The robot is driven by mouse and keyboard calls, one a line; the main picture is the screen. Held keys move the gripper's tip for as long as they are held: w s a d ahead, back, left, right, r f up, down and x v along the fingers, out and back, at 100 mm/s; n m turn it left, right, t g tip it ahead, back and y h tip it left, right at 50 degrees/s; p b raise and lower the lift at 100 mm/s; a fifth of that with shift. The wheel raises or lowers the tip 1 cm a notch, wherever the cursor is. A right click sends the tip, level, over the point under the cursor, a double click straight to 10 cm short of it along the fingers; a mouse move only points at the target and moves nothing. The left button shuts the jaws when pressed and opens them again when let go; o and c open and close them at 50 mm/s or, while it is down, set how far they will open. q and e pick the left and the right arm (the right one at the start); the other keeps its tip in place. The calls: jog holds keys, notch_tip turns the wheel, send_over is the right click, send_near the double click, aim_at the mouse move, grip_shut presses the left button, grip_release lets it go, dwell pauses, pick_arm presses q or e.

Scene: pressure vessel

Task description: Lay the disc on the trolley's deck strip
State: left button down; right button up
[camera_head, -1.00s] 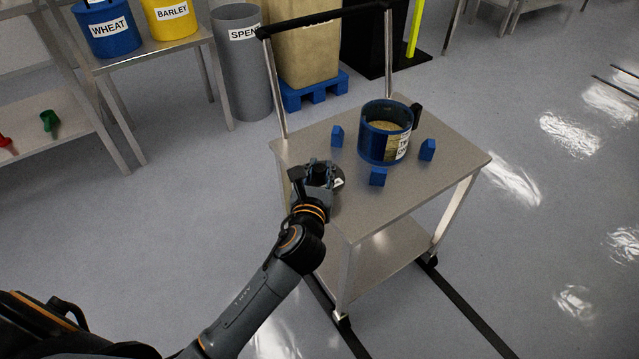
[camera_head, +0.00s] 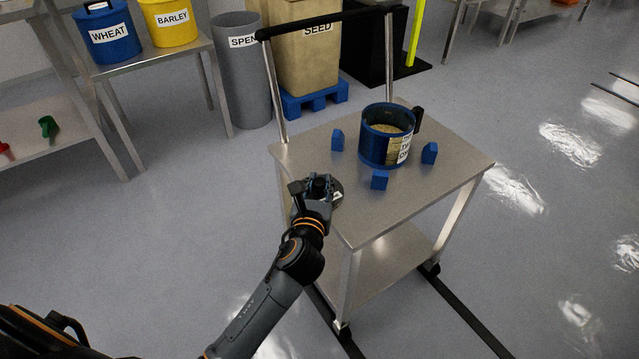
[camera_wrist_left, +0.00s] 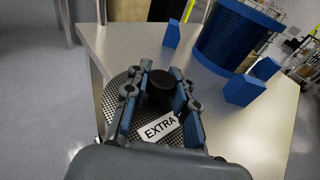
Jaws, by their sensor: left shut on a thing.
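The disc is dark and perforated, with a black knob and a white label reading EXTRA. It shows in the left wrist view (camera_wrist_left: 117,92) and, partly hidden, in the head view (camera_head: 337,193). My left gripper (camera_head: 318,184) is shut on the disc's knob, seen between its fingers in the left wrist view (camera_wrist_left: 160,85). The disc is over or on the near left edge of the trolley's steel deck (camera_head: 400,205); I cannot tell if it touches. My right gripper is not in view.
A blue pot (camera_head: 373,150) with grainy contents stands on the deck among blue blocks (camera_head: 379,180). The trolley's black handle (camera_head: 325,22) rises at the back. A grey bin (camera_head: 243,75) and a shelf with wheat and barley buckets stand at the left.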

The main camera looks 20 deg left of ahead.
pick_arm(q)
jog(key=c, duration=1.1)
grip_release()
jog(key=shift+f, duration=0.15)
